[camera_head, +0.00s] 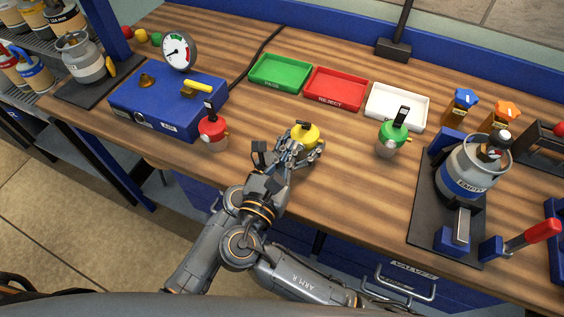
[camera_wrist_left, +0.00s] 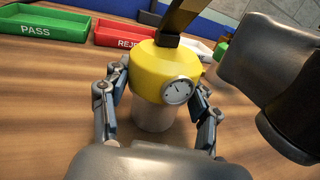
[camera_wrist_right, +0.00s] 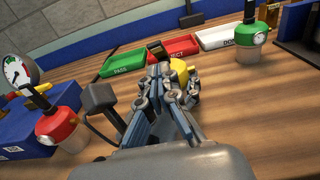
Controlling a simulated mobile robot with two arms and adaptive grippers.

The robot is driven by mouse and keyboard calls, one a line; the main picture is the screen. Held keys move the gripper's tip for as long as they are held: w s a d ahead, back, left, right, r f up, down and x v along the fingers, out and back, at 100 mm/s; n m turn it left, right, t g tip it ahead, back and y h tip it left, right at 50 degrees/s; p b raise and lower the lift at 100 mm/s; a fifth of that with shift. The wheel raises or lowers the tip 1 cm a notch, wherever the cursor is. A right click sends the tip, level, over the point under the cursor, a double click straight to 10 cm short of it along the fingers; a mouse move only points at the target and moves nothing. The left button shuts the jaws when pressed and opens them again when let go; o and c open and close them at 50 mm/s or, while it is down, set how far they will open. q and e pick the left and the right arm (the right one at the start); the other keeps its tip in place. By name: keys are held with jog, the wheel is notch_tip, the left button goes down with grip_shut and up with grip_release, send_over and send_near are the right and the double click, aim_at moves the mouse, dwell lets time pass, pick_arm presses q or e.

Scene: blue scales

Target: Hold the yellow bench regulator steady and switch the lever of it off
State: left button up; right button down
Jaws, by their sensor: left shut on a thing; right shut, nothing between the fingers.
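The yellow regulator (camera_head: 309,134) stands upright on the bench in front of the trays. In the left wrist view its yellow body (camera_wrist_left: 150,66), round gauge (camera_wrist_left: 177,91) and pale base show, and its dark lever (camera_wrist_left: 178,20) rises from the top, cut off by the frame edge. My left gripper (camera_wrist_left: 158,84) is shut around it, one finger on each side. My right gripper (camera_wrist_right: 163,76) is shut and empty, close to the regulator, which shows partly behind the fingers (camera_wrist_right: 184,70). In the head view the two grippers overlap and are hard to separate.
A red regulator (camera_head: 212,131) stands left beside a blue gauge box (camera_head: 150,108); a green one (camera_head: 391,139) stands right. Green (camera_head: 281,72), red (camera_head: 335,88) and white (camera_head: 396,106) trays lie behind. A cylinder (camera_head: 468,171) on a dark stand is farther right.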

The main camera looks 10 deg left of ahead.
aim_at(301, 122)
jog(key=shift+x, duration=1.9)
jog(key=shift+w+r+g+y, duration=0.2)
jog(key=shift+r+g+y, duration=0.1)
jog(key=shift+r+g, duration=0.4)
jog(key=shift+w+d+r, duration=0.2)
jog(key=shift+w+r, duration=0.45)
jog(key=shift+w+d+r, duration=0.15)
jog(key=shift+w+r, duration=0.5)
jog(key=shift+w, duration=0.1)
